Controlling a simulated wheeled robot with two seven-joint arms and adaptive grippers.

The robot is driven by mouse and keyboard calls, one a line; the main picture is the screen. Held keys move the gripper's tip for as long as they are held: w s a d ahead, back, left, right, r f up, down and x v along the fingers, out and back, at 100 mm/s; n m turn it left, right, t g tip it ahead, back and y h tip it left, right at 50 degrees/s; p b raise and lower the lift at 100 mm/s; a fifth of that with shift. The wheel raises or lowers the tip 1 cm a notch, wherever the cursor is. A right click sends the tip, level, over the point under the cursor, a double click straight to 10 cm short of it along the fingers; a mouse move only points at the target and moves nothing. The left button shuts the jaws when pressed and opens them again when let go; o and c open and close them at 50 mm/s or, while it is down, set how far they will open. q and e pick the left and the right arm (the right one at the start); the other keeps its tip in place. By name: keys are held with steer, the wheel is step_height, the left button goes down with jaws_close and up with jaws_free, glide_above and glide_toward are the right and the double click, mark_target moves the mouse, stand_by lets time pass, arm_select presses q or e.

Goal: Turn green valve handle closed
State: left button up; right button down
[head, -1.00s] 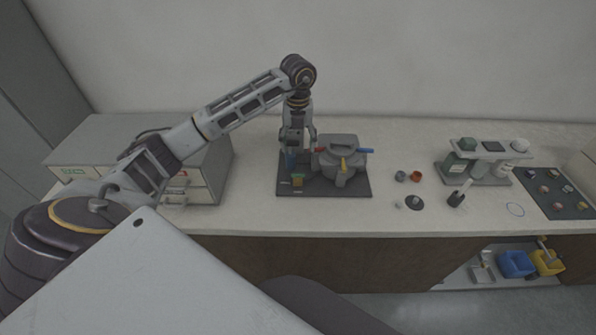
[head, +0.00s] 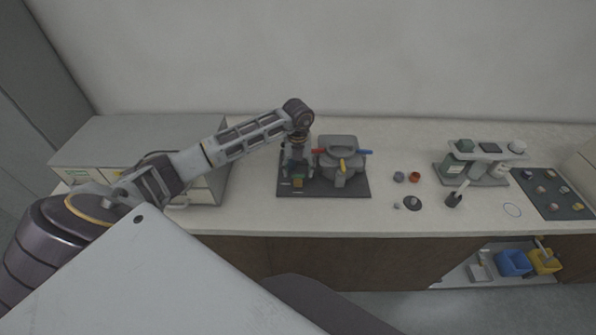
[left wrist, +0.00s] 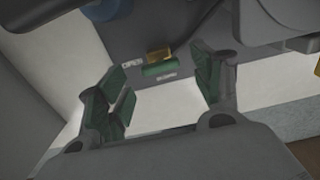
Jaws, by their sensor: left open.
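The green valve handle (left wrist: 163,69) is a small green bar in the left wrist view, with a brass-yellow valve part (left wrist: 158,55) beside it. They sit on the dark base plate of the press, at its left front; the brass part (head: 298,183) shows just below my gripper in the head view. My left gripper (left wrist: 160,80) is open and empty. Its green-padded fingers stand on both sides of the handle in the picture, and I see no contact. In the head view my left gripper (head: 297,170) points down over the plate and partly hides the handle. My right gripper is not in view.
The grey press (head: 343,165), with red, blue and yellow handles, stands close to the right of the gripper. A blue part (left wrist: 105,9) is at the wrist view's top. A drawer cabinet (head: 140,145) stands left; small cups and a bottle rack (head: 480,150) stand right.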

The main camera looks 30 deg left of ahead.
mark_target(298, 176)
arm_select(q)
steer(key=shift+f, duration=1.1)
steer(key=shift+c, duration=0.9)
steer(key=c, duration=0.8)
